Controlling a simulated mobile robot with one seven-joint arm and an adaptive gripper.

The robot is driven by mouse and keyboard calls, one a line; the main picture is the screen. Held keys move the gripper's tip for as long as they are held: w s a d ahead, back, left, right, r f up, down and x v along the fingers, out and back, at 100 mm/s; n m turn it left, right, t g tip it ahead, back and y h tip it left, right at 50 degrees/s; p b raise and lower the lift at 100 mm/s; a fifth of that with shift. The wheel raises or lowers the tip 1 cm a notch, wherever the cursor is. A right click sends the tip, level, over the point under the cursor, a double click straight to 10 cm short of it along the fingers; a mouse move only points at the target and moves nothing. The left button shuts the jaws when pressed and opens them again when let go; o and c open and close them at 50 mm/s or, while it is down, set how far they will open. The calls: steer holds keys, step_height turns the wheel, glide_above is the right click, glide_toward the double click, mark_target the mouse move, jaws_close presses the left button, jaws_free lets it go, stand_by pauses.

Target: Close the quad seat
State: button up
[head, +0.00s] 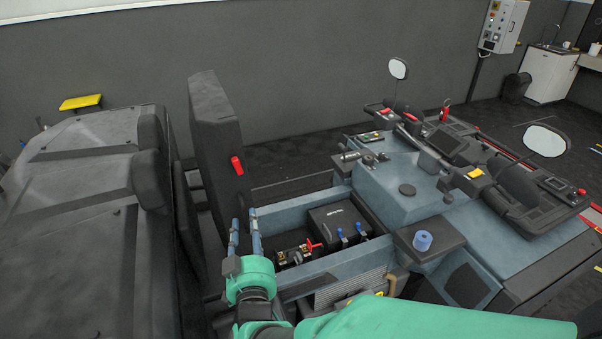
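The quad seat (215,135) is a dark padded panel standing nearly upright, raised at the left of the open compartment. A red piece (237,165) shows on its right face. The quad body (375,195) is blue-grey, with handlebars and mirrors to the right. The open compartment (300,222) shows a black box and red and blue fittings inside. My gripper (244,224) has two blue fingers pointing up, apart, with nothing seen between them. It appears in front of the seat's lower part, by the compartment's left end. Whether it touches the seat cannot be told.
A grey bulky vehicle part (75,210) with a dark cushion stands close left of the seat. A blue cylindrical cap (422,241) stands up on the quad's near side. Two mirrors (398,68) rise from the handlebars. A dark wall (300,70) stands behind.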

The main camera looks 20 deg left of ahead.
steer(key=shift+w+a, duration=0.1)
steer(key=shift+w, duration=0.05)
jaws_close()
stand_by(0.4)
